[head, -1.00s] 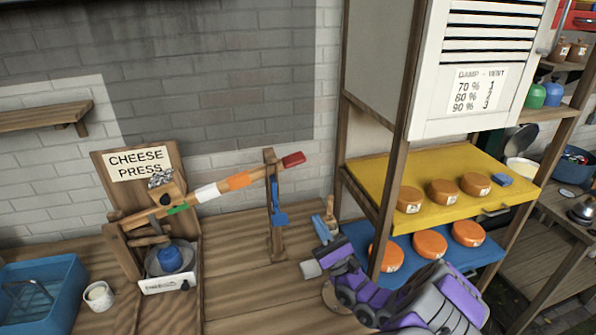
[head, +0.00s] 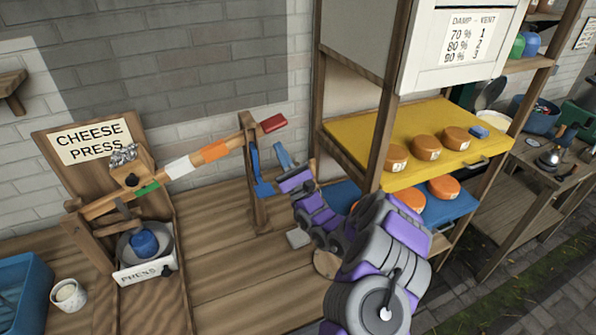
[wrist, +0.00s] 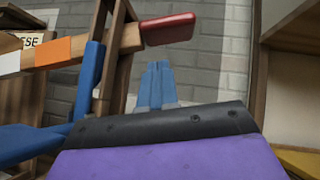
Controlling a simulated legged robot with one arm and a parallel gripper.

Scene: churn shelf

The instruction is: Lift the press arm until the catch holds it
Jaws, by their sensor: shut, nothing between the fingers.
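The press arm (head: 200,163) is a wooden lever with green, white and orange bands and a red end (head: 273,123). It slopes up to the right from the cheese press (head: 112,190) and passes by the top of a wooden post (head: 250,150). A blue catch (head: 258,178) hangs on the post below the arm. My gripper (head: 283,154) has its blue fingers together and empty, below and slightly right of the red end. In the wrist view the fingers (wrist: 157,83) point up, just under the red end (wrist: 168,29) and apart from it in the picture.
A shelf frame with a yellow shelf (head: 370,150) and a blue shelf (head: 460,208), both holding orange cheeses, stands close on the right. A blue tub (head: 22,290) and a cup (head: 68,295) are at the left. The bench (head: 225,265) before the post is clear.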

